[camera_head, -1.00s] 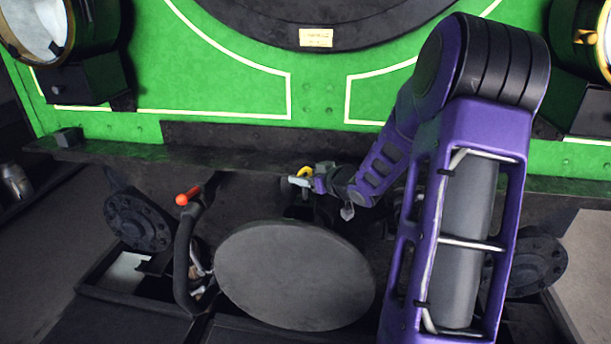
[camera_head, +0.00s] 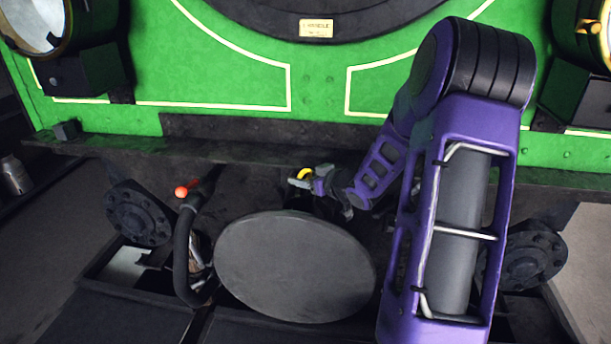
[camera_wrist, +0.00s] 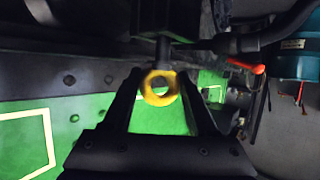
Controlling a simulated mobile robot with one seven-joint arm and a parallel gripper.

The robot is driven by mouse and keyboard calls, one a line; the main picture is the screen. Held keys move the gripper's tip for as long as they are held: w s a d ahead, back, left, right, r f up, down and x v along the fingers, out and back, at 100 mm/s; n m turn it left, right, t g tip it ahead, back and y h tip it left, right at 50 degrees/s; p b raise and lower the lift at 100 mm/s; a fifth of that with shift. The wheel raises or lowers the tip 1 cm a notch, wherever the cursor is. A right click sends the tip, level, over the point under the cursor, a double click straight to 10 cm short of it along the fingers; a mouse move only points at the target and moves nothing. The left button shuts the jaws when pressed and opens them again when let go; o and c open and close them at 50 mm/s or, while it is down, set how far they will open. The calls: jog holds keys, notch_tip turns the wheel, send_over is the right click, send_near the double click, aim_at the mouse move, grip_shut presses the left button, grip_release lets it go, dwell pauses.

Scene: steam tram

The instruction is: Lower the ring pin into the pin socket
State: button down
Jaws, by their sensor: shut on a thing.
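The ring pin shows its yellow ring (camera_wrist: 147,92) between my two dark fingers in the wrist view, with a short dark shank running up from it. In the head view the yellow ring (camera_head: 305,173) is small, just below the dark beam. My gripper (camera_wrist: 160,85) is shut on the ring pin; in the head view it (camera_head: 313,181) reaches in from the right, above the round grey disc. The shank's far end meets dark parts in the wrist view. The pin socket cannot be made out, and I cannot tell whether the pin is in it.
The round grey disc (camera_head: 294,268) stands close below my gripper. The dark beam (camera_head: 240,150) crosses under the green front (camera_head: 210,80). A teal object (camera_wrist: 298,62) shows in the wrist view.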

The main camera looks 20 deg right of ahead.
jog(key=shift+f, duration=0.25)
jog(key=shift+f, duration=0.5)
jog(key=shift+f, duration=0.3)
jog(key=shift+c, duration=0.6)
grip_release()
